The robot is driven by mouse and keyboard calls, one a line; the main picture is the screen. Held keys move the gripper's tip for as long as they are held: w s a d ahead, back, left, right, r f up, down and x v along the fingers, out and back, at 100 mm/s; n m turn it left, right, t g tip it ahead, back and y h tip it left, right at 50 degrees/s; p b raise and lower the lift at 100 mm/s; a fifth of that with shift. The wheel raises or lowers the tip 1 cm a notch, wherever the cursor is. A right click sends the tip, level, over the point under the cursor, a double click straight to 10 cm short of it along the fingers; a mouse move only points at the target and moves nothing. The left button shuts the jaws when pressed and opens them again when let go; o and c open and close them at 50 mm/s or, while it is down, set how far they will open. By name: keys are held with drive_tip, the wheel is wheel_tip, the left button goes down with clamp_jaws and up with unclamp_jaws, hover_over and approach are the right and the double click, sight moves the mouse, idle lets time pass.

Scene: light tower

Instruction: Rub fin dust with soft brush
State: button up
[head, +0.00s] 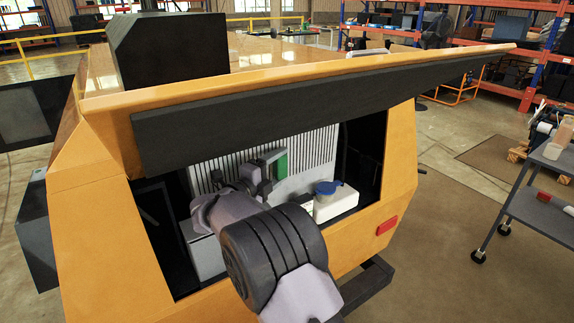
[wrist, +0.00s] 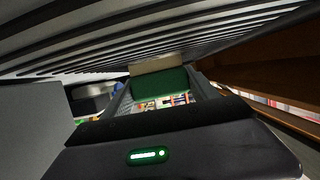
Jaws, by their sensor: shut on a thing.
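My gripper (head: 268,168) is inside the open bay of the yellow machine (head: 95,220), shut on a soft brush with a green body (head: 281,166). In the wrist view the green brush (wrist: 158,83) sits between the fingers, with a pale bristle strip (wrist: 152,64) at its far end towards the fins. The light grey fins (head: 318,150) stand as a slatted panel behind the gripper and span the top of the wrist view (wrist: 95,52). The bristles look close to the slats; I cannot tell whether they touch. I cannot make out dust on the fins.
A white tank (head: 336,205) with a blue cap (head: 327,187) is right of my arm in the bay. The raised hood (head: 300,80) overhangs the opening. A grey cart (head: 545,205) stands at the right on open floor.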

sight(273, 166)
drive_tip(key=shift+s+a, duration=0.65)
drive_tip(key=shift+a, duration=0.3)
drive_tip(key=shift+s+a, duration=0.6)
drive_tip(key=shift+a, duration=0.3)
drive_tip(key=shift+w+d+r, duration=0.65)
drive_tip(key=shift+w+d, duration=1.4)
drive_tip(key=shift+d, duration=1)
drive_tip(key=s+a, duration=0.4)
drive_tip(key=a, duration=0.2)
drive_tip(key=shift+s, duration=0.1)
drive_tip(key=shift+s+d, duration=0.55)
drive_tip(key=shift+s, duration=0.25)
drive_tip(key=shift+s+d, duration=0.55)
drive_tip(key=shift+s, duration=0.2)
drive_tip(key=shift+s+d, duration=0.55)
drive_tip(key=shift+s, duration=0.25)
drive_tip(key=shift+s+d, duration=0.45)
drive_tip(key=shift+s, duration=0.2)
drive_tip(key=shift+s+d, duration=0.4)
drive_tip(key=shift+s, duration=0.2)
